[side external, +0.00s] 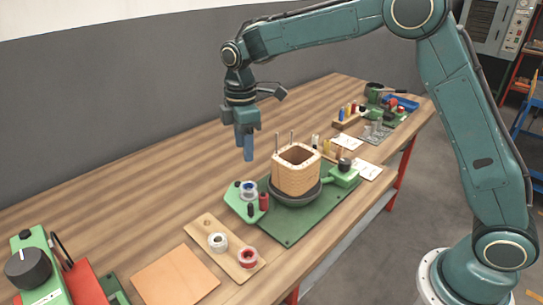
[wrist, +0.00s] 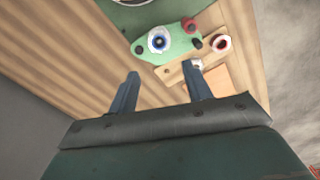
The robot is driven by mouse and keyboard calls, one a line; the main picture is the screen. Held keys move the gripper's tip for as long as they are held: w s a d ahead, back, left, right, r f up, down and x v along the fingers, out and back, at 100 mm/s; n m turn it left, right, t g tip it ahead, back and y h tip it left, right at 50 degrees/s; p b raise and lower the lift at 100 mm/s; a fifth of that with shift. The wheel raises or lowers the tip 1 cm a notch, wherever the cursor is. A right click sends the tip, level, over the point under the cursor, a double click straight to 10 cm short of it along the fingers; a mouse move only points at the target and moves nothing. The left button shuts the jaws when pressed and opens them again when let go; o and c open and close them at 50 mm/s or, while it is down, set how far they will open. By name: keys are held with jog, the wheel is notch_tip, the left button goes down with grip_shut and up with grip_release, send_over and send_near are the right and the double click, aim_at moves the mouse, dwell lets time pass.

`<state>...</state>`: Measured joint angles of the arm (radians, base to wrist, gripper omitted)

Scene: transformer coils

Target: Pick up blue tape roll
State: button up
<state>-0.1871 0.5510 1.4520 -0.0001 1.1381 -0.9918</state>
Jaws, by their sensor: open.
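The blue tape roll (side external: 249,190) sits on a green bracket (side external: 238,204) at the left of the coil fixture.
A wooden coil (side external: 297,170) stands on a dark round base right of the roll, with thin upright posts. A red spool (side external: 264,201) is beside the roll. A wooden board (side external: 225,245) holds a white roll (side external: 218,242) and a red roll (side external: 248,257). The table's back left is clear.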

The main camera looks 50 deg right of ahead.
send_over(249, 189)
jog(key=f, duration=0.7)
jog(key=shift+w+a+f, duration=0.1)
jog(key=shift+a+f, duration=0.1)
jog(key=shift+a, duration=0.05)
jog(key=shift+d+f, duration=0.15)
jog(key=shift+f, duration=1.15)
jog(key=shift+d+f, duration=0.1)
jog(key=shift+f, duration=1.2)
jog(key=c, duration=0.7)
jog(key=shift+r, duration=0.15)
notch_tip(249, 189, up, 20)
jog(key=shift+f, duration=0.1)
